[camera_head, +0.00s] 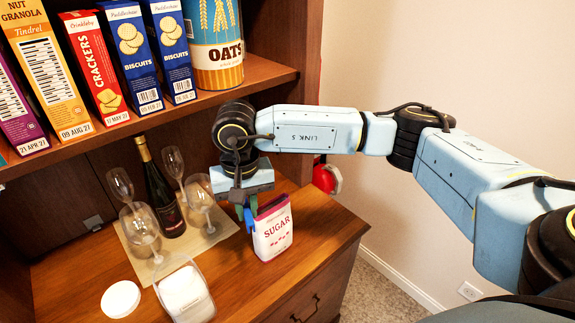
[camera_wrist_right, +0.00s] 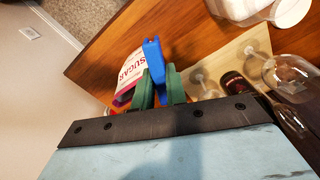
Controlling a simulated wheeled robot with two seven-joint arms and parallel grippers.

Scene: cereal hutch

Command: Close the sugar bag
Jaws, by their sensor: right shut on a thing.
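The sugar bag (camera_head: 273,230), white and pink with a red label, stands upright on the wooden counter near its right front corner. It also shows in the wrist view (camera_wrist_right: 128,75), left of the fingers. Its pink top edge is partly behind my gripper, and I cannot tell whether it is open. My right gripper (camera_head: 246,207) points down at the bag's left side, its green fingers shut on a blue clip (camera_wrist_right: 154,62). The clip (camera_head: 249,220) is close beside the bag; I cannot tell whether they touch. My left gripper is not in view.
A mat (camera_head: 137,246) left of the bag bears a dark bottle (camera_head: 165,195) and several wine glasses. A clear container (camera_head: 186,293) and a white lid (camera_head: 121,299) are in front. Cereal boxes and an oats canister (camera_head: 215,50) stand on the shelf (camera_head: 258,76) above.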

